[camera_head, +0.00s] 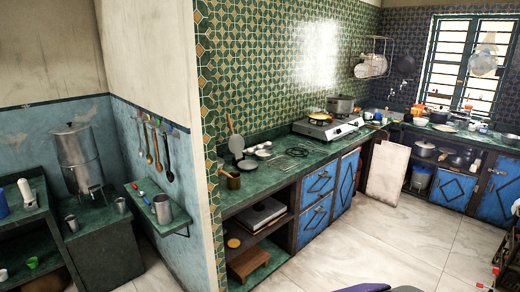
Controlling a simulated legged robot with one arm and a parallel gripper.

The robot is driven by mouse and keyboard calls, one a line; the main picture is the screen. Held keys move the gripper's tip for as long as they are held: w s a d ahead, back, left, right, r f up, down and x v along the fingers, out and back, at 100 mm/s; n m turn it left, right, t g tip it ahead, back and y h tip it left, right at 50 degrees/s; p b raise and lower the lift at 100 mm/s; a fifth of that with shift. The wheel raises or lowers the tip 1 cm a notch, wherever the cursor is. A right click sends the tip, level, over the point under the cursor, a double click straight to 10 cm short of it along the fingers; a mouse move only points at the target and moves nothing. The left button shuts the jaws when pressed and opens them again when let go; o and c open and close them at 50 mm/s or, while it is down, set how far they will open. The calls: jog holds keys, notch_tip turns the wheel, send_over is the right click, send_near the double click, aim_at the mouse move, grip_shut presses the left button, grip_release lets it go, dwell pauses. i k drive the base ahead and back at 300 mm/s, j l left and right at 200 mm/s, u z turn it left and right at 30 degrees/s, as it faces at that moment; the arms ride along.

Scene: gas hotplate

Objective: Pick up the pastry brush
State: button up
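I cannot pick out a pastry brush with certainty; the small items on the counters are too small to tell apart. The gas hotplate (328,128) stands on the green counter (262,172) along the tiled wall. A pan (318,118) and a lidded pot (341,104) are on it. My gripper is not in view. Only a dark purple shape shows at the bottom edge, and I cannot tell which part it is.
Utensils (155,145) hang on the left wall above a small shelf (160,208) holding a metal mug (162,208). A white board (387,172) leans by the corner cabinets. The tiled floor (385,235) is open in front of the counter.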

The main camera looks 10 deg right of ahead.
aim_at(222, 171)
jog(key=i+l+u, duration=0.1)
jog(key=i+l, duration=0.65)
jog(key=i+l+u, duration=0.15)
jog(key=i+l, duration=0.55)
jog(key=l, duration=0.15)
jog(key=i+l+u, duration=0.15)
jog(key=i+l, duration=0.55)
jog(key=l, duration=0.25)
jog(key=i+l+u, duration=0.15)
jog(key=i+l, duration=0.15)
jog(key=l, duration=0.15)
